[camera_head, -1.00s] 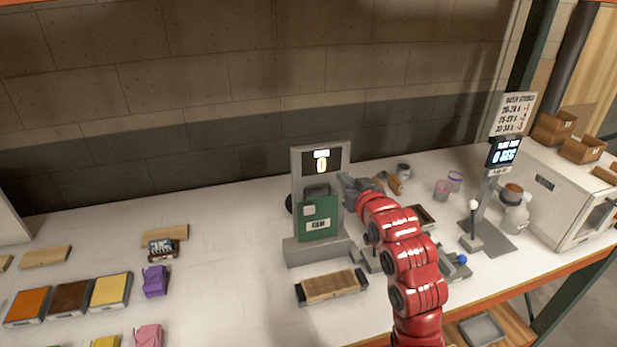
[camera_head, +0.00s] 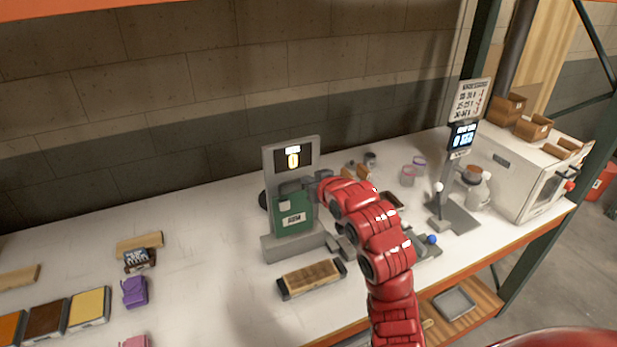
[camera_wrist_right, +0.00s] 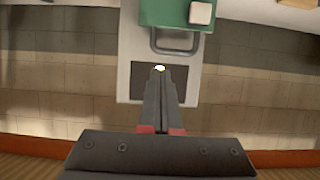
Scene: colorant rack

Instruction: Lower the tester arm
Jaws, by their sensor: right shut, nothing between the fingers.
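The tester is a grey upright stand (camera_head: 270,164) with a small display reading 0. A green block (camera_head: 294,220) with a pale label sits on its front, and a grey loop handle shows at the block's end in the wrist view (camera_wrist_right: 174,48). I take the block and handle as the tester arm. My right gripper (camera_wrist_right: 160,72) is shut and empty, its tips over the dark display panel (camera_wrist_right: 135,80), just beyond the handle. In the head view my right gripper (camera_head: 312,181) is beside the stand's right side, its tips hard to make out. My left gripper is not in view.
A wooden-topped block (camera_head: 312,278) lies in front of the tester. A second stand with a screen (camera_head: 462,136) and a white oven-like box (camera_head: 515,175) are at right. Colour trays (camera_head: 89,309) and a purple item (camera_head: 134,291) lie at left. The table's middle left is clear.

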